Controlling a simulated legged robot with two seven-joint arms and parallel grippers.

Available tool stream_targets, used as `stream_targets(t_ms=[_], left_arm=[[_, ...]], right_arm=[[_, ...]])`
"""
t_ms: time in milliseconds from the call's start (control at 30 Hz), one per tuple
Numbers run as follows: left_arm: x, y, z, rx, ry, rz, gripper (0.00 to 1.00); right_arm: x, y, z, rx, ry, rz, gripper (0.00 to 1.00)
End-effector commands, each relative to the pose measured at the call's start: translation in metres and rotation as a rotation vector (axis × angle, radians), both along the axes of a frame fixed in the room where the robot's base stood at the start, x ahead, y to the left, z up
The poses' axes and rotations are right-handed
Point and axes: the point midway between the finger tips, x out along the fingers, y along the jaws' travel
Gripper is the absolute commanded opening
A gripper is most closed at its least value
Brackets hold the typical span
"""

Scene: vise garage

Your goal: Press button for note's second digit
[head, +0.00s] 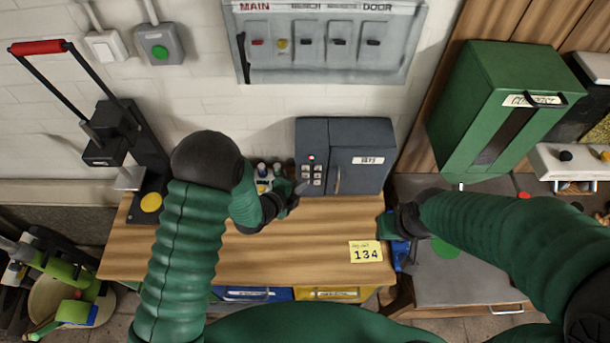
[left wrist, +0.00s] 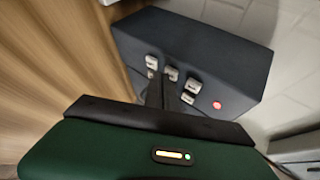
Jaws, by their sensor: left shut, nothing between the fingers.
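A yellow note (head: 366,252) reading "134" lies on the front right of the wooden workbench. A dark grey safe (head: 360,140) stands at the back of the bench. Its left part has a keypad (head: 312,174) with small pale buttons under a lit red light (head: 311,157). My left gripper (head: 300,188) is shut and empty, with its tips close to the lower left of the keypad. In the left wrist view the dark fingers (left wrist: 165,92) reach over the keypad buttons (left wrist: 172,74) and hide some; I cannot tell whether they touch. My right gripper (head: 389,226) is at the bench's right edge, its fingers unclear.
Small bottles (head: 264,172) stand left of the safe, behind my left gripper. A black press with a red handle (head: 38,47) is at the left. A green cabinet (head: 480,120) hangs at the right. The bench top (head: 290,245) is mostly clear in the middle.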

Motion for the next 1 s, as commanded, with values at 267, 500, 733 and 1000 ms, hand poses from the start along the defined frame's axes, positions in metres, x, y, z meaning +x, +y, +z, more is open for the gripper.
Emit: stream_targets(t_ms=[267,500,733,1000], left_arm=[[0.0024,-0.0003,-0.0002,-0.001,-0.001,0.0,0.0],[0.0054,-0.0001,-0.0002,0.0,-0.001,-0.001,0.0],[0.0081,-0.0002,-0.0003,0.001,0.0,-0.001,0.0],[0.0098,-0.0002,0.0,0.0,0.0,0.0,0.0]], right_arm=[[0.0,-0.0001,-0.0012,0.0,0.0,0.0,0.36],[0.0,-0.0001,-0.0026,0.0,0.0,0.0,0.36],[-0.0001,-0.0001,-0.0037,0.0,0.0,0.0,0.36],[-0.0001,-0.0001,-0.0041,0.0,0.0,0.0,0.36]])
